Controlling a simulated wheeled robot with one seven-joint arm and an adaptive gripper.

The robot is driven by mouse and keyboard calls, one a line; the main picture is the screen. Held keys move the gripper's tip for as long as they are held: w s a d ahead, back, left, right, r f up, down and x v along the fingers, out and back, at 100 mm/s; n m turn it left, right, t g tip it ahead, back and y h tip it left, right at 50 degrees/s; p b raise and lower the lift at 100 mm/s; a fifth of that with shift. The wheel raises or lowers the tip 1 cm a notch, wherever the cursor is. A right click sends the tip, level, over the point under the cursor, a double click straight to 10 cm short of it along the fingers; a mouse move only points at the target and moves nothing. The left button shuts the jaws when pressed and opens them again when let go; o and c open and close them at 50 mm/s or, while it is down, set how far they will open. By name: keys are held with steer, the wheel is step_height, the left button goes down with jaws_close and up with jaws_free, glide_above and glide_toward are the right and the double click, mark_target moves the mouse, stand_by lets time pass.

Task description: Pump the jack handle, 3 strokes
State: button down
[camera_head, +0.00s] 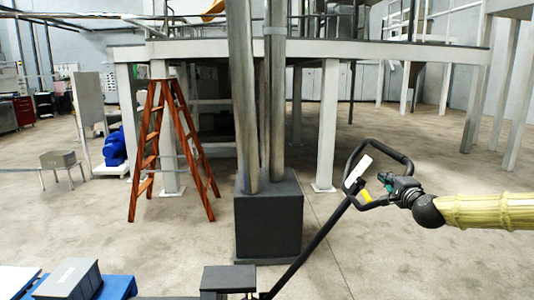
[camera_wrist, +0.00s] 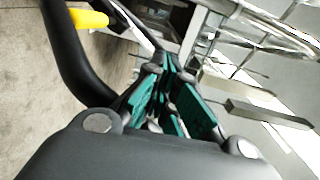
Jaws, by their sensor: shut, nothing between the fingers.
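The jack handle (camera_head: 318,240) is a black shaft. It rises from the pallet jack (camera_head: 228,279) at the bottom of the head view and leans right to a black loop grip with a white label and a yellow lever. My gripper (camera_head: 386,183) is at the right side of the loop, its fingers pointing left into the loop's opening. In the wrist view the gripper (camera_wrist: 166,85) has its green-padded fingers together with nothing held. The black handle bar (camera_wrist: 66,60) and yellow lever (camera_wrist: 88,18) show at left there. I cannot tell whether the gripper touches the loop.
A dark block (camera_head: 268,217) with tall metal columns stands behind the handle. An orange stepladder (camera_head: 155,145) and a raised platform (camera_head: 330,50) are farther back. A grey box (camera_head: 70,280) on a blue pallet is at lower left. Floor right of the shaft is clear.

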steer(key=a+r+p, duration=0.1)
steer(key=a+r, duration=0.2)
steer(key=a, duration=1.1)
steer(key=a+r+p, duration=0.1)
steer(key=a+r, duration=0.3)
steer(key=a, duration=1.1)
steer(key=a+r, duration=0.3)
steer(key=a, duration=1.1)
steer(key=shift+a+r+p, duration=0.3)
steer(key=shift+a+p, duration=0.1)
steer(key=shift+a, duration=0.1)
steer(key=d, duration=0.6)
steer(key=shift+b, duration=0.3)
